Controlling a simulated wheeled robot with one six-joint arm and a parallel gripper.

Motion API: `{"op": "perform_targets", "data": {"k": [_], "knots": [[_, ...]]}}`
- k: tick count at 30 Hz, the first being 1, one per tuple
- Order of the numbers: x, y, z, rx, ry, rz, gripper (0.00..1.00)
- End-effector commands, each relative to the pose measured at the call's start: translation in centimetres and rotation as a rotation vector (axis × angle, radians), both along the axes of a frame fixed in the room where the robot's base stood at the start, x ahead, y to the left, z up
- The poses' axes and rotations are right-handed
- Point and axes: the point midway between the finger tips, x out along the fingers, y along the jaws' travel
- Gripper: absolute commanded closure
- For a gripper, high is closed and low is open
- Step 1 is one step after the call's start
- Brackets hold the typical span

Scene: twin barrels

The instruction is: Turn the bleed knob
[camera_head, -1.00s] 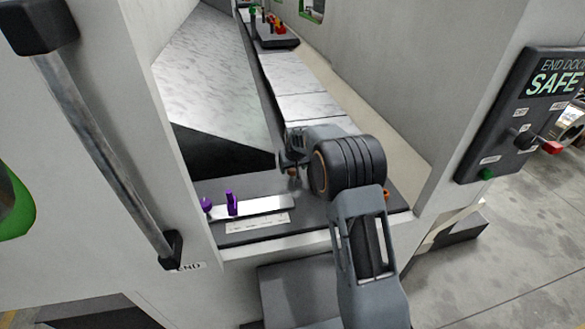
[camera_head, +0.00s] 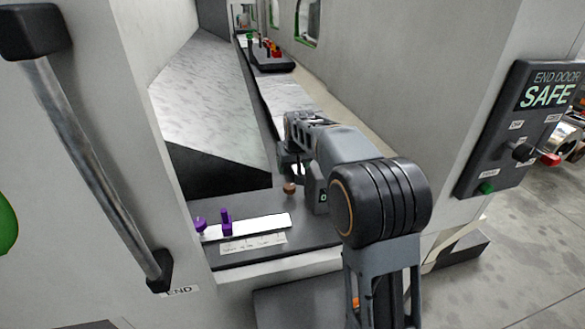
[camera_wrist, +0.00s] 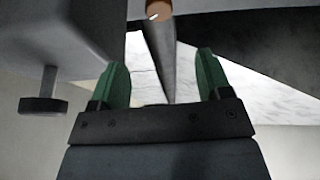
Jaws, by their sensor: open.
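No label in view names the bleed knob, so I cannot tell for sure which part it is. A small brown round knob (camera_head: 289,188) stands on the dark ledge inside the opening, just below the end of my arm. In the wrist view a brown-ended part (camera_wrist: 158,10) with a grey tapering shaft lies beyond and between my fingers. My gripper (camera_wrist: 162,65) is open, with green fingers apart and nothing held. In the head view my arm mostly hides it.
Purple pieces (camera_head: 226,221) stand on a white strip at the ledge's left. A handle bar (camera_head: 92,150) is at left, and a panel reading SAFE (camera_head: 520,130) at right. A tray of coloured pieces (camera_head: 272,58) lies farther in. Walls flank the opening.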

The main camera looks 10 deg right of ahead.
Motion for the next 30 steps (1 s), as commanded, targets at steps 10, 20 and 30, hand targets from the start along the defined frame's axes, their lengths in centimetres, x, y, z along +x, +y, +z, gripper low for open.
{"op": "perform_targets", "data": {"k": [10, 20, 30], "knots": [[0.1, 0.4, 0.1, 0.005, 0.004, -0.071, 0.29], [0.5, 1.2, -0.5, 0.025, 0.0, -0.311, 0.29], [2.5, 0.7, -5.7, 0.025, 0.003, -0.316, 0.29]]}}
